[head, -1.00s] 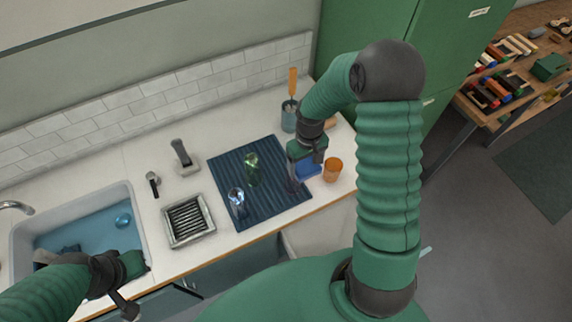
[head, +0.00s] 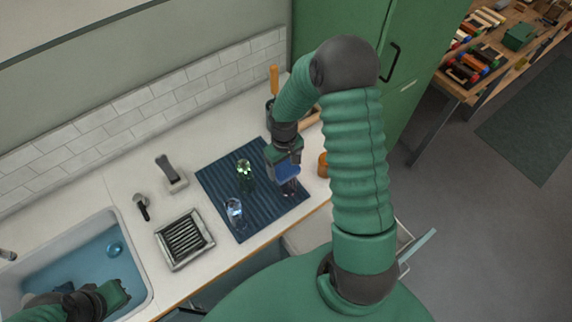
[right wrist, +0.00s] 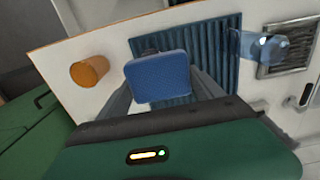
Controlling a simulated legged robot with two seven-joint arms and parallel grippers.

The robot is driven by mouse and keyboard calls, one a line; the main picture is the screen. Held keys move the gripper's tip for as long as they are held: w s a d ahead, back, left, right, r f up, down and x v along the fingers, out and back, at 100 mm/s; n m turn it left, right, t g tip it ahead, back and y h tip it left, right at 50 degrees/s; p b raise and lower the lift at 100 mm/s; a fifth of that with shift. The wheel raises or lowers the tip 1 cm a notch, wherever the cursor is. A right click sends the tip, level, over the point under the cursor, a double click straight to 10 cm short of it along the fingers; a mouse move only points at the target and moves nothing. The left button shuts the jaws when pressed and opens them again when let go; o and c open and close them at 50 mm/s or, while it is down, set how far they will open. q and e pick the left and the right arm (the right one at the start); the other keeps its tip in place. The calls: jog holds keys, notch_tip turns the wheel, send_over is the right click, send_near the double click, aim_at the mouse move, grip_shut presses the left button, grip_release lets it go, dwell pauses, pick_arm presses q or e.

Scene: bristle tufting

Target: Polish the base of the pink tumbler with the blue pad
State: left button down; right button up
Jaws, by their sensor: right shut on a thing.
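The pink tumbler (head: 291,189) stands at the right side of the dark blue ribbed mat (head: 215,184), faint and partly covered by the pad. My right gripper (head: 285,168) is shut on the blue pad (head: 287,173), over the tumbler's upper end. In the right wrist view the pad (right wrist: 157,77) sits between the two fingers and hides the tumbler. I cannot tell whether pad and tumbler touch. My left gripper (head: 116,295) is over the sink at the lower left, and its jaws are not clear.
A green glass (head: 245,174) and a clear glass (head: 235,212) stand on the mat. An orange cup (head: 323,166) is close to the right of my right gripper. A drying rack (head: 184,239) lies left of the mat, beside the sink (head: 140,262).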

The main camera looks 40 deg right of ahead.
jog(key=shift+s+r, duration=0.2)
jog(key=shift+s, duration=0.1)
jog(key=shift+s+d, duration=0.1)
jog(key=shift+d, duration=0.15)
jog(key=shift+d+f, duration=0.15)
jog(key=shift+w+f, duration=0.2)
jog(key=shift+s+a+f+b, duration=0.1)
jog(key=shift+a+f+b, duration=0.1)
jog(key=shift+a+b, duration=0.1)
pick_arm(q)
jog(key=shift+s+f, duration=0.25)
jog(key=shift+s, duration=0.1)
pick_arm(e)
jog(key=shift+f, duration=0.1)
jog(key=shift+f, duration=0.1)
